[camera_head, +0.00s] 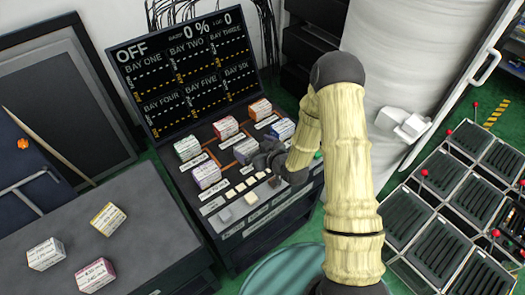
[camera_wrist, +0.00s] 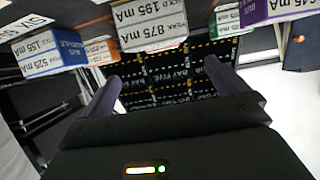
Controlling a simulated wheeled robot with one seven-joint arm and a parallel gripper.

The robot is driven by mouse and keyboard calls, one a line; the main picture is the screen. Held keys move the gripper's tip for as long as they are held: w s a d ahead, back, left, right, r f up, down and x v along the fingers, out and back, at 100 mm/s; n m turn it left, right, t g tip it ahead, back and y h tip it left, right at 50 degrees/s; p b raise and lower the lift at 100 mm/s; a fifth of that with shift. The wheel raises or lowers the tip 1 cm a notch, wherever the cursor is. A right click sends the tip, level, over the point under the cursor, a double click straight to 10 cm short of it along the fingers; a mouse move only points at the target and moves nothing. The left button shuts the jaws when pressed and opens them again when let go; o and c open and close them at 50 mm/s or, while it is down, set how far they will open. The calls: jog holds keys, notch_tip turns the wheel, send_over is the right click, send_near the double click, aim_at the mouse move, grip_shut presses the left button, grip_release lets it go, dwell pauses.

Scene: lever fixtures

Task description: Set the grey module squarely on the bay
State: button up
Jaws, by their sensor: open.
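My gripper (camera_head: 266,158) is over the console's front, beside the blue module (camera_head: 282,128). In the wrist view my gripper (camera_wrist: 165,92) has its two fingers spread, with no module held between them. My arm partly hides the console's right side.
The display (camera_head: 185,70) behind the console reads OFF and 0%. A rack of dark trays with red-knobbed levers (camera_head: 450,215) stands at the right.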

jog(key=v, duration=0.4)
jog(key=shift+s+d+r, duration=0.1)
jog(key=shift+s+d, duration=0.1)
dwell(0.3)
jog(key=s+d+r+m+g+h, duration=0.35)
jog(key=s+d+r+h, duration=0.2)
jog(key=d+r, duration=0.3)
jog(key=s+d+r+m+g+h, duration=0.2)
jog(key=s+r+g, duration=0.3)
jog(key=s, duration=0.7)
jog(key=shift+s+d+r+m, duration=0.3)
jog(key=shift+d+r+m, duration=0.25)
jog(key=shift+m, duration=0.1)
